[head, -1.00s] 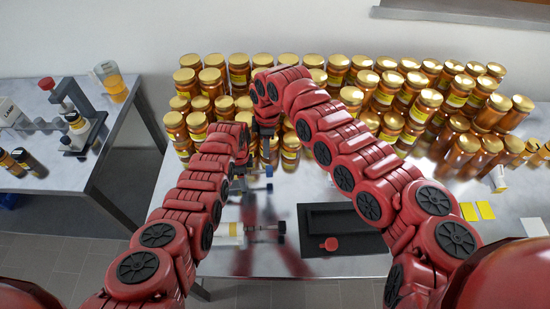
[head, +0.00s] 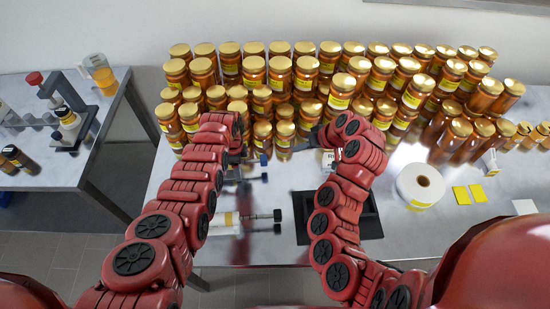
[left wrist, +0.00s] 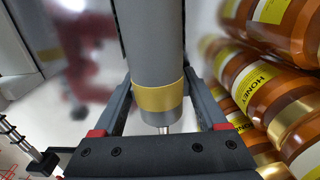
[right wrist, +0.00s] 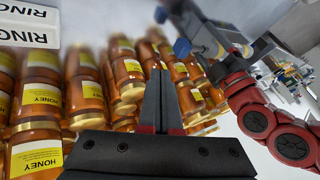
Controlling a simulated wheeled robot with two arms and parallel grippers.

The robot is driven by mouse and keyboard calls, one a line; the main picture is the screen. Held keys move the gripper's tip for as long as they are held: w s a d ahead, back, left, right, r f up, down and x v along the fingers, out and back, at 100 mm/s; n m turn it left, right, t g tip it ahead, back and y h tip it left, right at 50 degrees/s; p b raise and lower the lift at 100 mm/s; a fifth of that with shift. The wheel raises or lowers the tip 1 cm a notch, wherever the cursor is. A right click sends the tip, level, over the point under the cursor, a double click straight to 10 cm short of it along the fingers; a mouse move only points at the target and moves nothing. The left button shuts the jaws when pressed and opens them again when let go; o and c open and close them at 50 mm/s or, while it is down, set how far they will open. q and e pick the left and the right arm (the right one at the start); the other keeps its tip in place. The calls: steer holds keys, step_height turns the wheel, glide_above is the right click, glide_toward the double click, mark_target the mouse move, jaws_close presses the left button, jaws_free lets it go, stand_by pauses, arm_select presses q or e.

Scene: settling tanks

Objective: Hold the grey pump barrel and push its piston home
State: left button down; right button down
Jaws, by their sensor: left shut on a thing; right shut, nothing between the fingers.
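In the left wrist view the grey barrel (left wrist: 155,50) with a yellow band is between the fingers of my left gripper (left wrist: 158,105), which is shut on it. A short shiny rod (left wrist: 162,129) shows at its near end; the rest of the piston is hidden. In the head view my left gripper (head: 246,157) is in front of the honey jars, and the barrel is hard to make out. My right gripper (head: 316,138) is shut and empty, to the right of the left one and apart from it. Its closed fingers (right wrist: 161,100) show in the right wrist view.
Honey jars (head: 280,75) fill the table's back. A pale yellow-banded cylinder with a black-ended rod (head: 225,224) lies in front. A black tray (head: 303,232) is partly behind my right arm. A white roll (head: 420,185) and yellow cards (head: 461,195) lie right.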

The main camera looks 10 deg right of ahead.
mark_target(261, 160)
steer(key=shift+m, duration=0.5)
steer(key=x, duration=0.6)
steer(key=s+d+f+x, duration=0.1)
steer(key=x, duration=0.2)
steer(key=a, duration=0.3)
steer(key=shift+w+f, duration=0.15)
steer(key=shift+w, duration=0.05)
steer(key=shift+a, duration=0.5)
steer(key=shift+a, duration=2.2)
arm_select(q)
steer(key=shift+d, duration=0.15)
